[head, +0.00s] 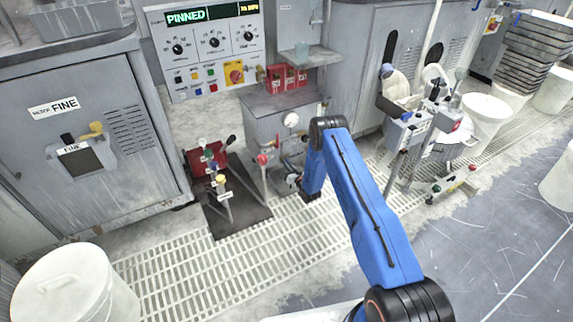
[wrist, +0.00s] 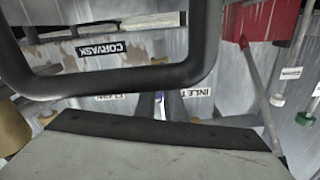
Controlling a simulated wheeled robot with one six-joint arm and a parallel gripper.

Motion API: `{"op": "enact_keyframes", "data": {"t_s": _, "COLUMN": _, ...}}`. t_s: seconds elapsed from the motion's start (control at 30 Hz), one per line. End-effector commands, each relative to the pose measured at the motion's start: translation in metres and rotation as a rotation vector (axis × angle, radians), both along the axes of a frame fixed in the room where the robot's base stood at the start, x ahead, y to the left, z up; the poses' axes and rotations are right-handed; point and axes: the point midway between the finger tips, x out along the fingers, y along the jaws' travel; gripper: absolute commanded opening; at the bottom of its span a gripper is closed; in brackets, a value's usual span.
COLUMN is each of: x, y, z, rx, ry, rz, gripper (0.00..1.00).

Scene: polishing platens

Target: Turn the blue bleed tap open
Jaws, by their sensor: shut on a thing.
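My gripper (wrist: 160,108) shows small and far off in the middle of the wrist view, its fingers close together. A small patch of blue, the blue bleed tap (wrist: 159,98), shows between the fingers, beside the INLET label (wrist: 196,92). My gripper is shut on the tap. Which way the tap's lever points cannot be made out. In the head view my blue arm reaches down to the front of the grey gauge cabinet (head: 262,116), and the arm hides the tap and fingertips there.
A black bar loop (wrist: 120,82) crosses the wrist view. In the head view a red-knobbed post (head: 263,172) and a dark stand with small valves (head: 240,212) are just left of my arm. A levered grey stand (head: 405,130) is to the right. The grated floor (head: 175,265) in front is clear.

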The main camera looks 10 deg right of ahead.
Motion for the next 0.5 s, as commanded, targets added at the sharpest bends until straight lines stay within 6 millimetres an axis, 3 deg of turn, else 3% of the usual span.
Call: {"op": "enact_keyframes", "data": {"t_s": 0.5, "x": -0.0007, "y": 0.0015, "z": 0.0002, "rx": -0.24, "ry": -0.078, "rz": 0.0, "gripper": 0.0}}
